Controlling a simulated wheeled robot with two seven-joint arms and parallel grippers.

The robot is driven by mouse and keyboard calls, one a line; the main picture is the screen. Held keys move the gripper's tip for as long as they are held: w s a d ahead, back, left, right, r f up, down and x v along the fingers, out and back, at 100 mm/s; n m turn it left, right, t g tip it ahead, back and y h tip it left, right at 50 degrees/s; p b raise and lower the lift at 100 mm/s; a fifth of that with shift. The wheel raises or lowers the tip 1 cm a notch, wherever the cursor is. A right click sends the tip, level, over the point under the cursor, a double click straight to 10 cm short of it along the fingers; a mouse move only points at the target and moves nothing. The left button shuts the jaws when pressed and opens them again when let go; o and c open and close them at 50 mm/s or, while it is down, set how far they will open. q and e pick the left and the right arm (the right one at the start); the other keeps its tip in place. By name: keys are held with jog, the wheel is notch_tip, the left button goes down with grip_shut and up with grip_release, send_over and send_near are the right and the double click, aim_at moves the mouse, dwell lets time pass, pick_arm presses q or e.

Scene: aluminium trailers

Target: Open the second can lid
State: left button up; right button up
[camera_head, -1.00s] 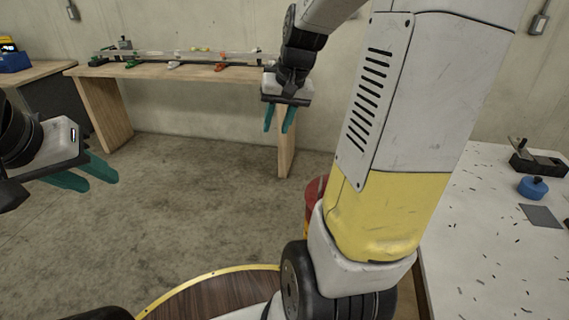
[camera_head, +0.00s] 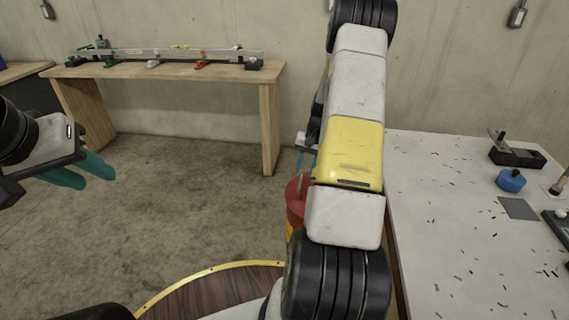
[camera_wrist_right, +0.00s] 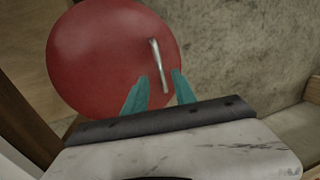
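A red can with a red lid (camera_head: 297,197) stands left of the white table, partly hidden behind my right arm. In the right wrist view the round red lid (camera_wrist_right: 95,60) fills the upper left, with a thin metal handle (camera_wrist_right: 157,58) near its right side. The lid looks seated, though its far edge is cut off. My right gripper (camera_wrist_right: 159,78) is open, its teal fingertips on either side of the handle's lower end; contact cannot be told. In the head view my right gripper (camera_head: 306,163) is mostly hidden just above the can. My left gripper (camera_head: 97,181) is open and empty at the left.
The white table (camera_head: 430,250) on the right holds a blue round object (camera_head: 511,180), a black tool (camera_head: 515,153) and a grey square (camera_head: 518,208). A wooden bench (camera_head: 180,72) with clamps stands at the back wall. The concrete floor (camera_head: 190,200) between is clear.

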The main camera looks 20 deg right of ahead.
aim_at(301, 181)
jog(key=shift+w+a+f, duration=0.1)
jog(key=shift+a+f, duration=0.1)
jog(key=shift+f, duration=0.85)
jog(key=shift+w+a+f, duration=0.1)
jog(key=shift+a+f, duration=0.05)
jog(key=shift+f, duration=0.85)
grip_shut()
